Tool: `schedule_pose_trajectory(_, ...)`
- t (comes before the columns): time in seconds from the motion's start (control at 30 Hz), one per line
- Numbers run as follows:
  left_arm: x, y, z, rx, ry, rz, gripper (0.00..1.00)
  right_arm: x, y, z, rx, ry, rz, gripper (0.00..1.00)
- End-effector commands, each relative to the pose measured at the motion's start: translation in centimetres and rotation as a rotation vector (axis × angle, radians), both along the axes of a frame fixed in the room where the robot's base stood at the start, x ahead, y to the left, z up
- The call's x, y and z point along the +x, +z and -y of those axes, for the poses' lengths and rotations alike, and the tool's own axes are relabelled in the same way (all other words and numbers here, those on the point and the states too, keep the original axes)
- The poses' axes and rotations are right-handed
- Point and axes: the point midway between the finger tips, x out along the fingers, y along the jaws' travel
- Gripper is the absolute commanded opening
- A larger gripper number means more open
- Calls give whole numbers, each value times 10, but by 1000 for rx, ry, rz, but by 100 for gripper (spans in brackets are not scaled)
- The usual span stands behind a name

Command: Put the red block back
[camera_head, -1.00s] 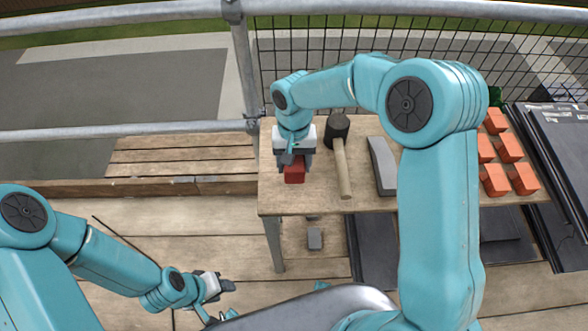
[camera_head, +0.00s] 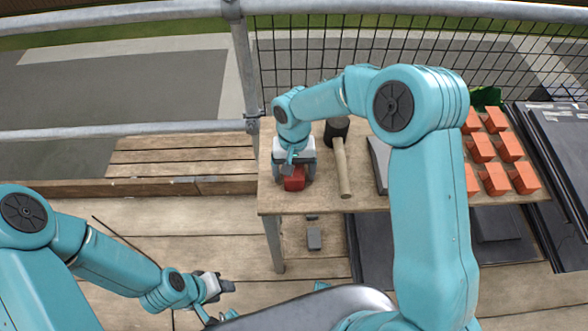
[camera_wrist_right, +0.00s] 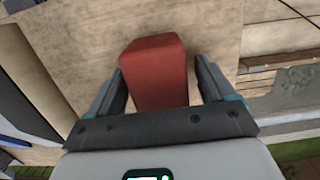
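The red block (camera_head: 294,184) is at the left part of the wooden table, near its front edge, and appears to rest on the tabletop. My right gripper (camera_head: 295,168) is over it, pointing down. In the right wrist view the red block (camera_wrist_right: 155,72) lies between the two fingers of my right gripper (camera_wrist_right: 160,88), with a visible gap on the right side, so the fingers are open around it. My left gripper (camera_head: 218,296) is low at the left, away from the table and the block; its fingers are too small to read.
A mallet (camera_head: 342,165) lies just right of the block. A dark grey slab (camera_head: 379,165) is farther right, partly behind my right arm. Several orange blocks (camera_head: 495,178) stand at the table's right end. Dark panels (camera_head: 562,150) lean beyond. A railing runs behind.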

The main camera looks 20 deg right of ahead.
Motion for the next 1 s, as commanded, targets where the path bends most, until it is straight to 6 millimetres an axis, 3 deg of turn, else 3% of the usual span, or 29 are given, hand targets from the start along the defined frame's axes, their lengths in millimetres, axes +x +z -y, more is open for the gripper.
schedule_pose_trajectory(0.17,0,3,0,0,0,0,43,2,13,0,-1,0,2,83)
schedule_pose_trajectory(0.6,0,5,0,0,0,0,43,12,106,3,0,0,3,83)
schedule_pose_trajectory(0.77,0,5,0,0,0,0,43,14,121,4,1,0,1,83)
schedule_pose_trajectory(1.0,0,5,0,0,0,0,43,14,123,4,0,0,0,83)
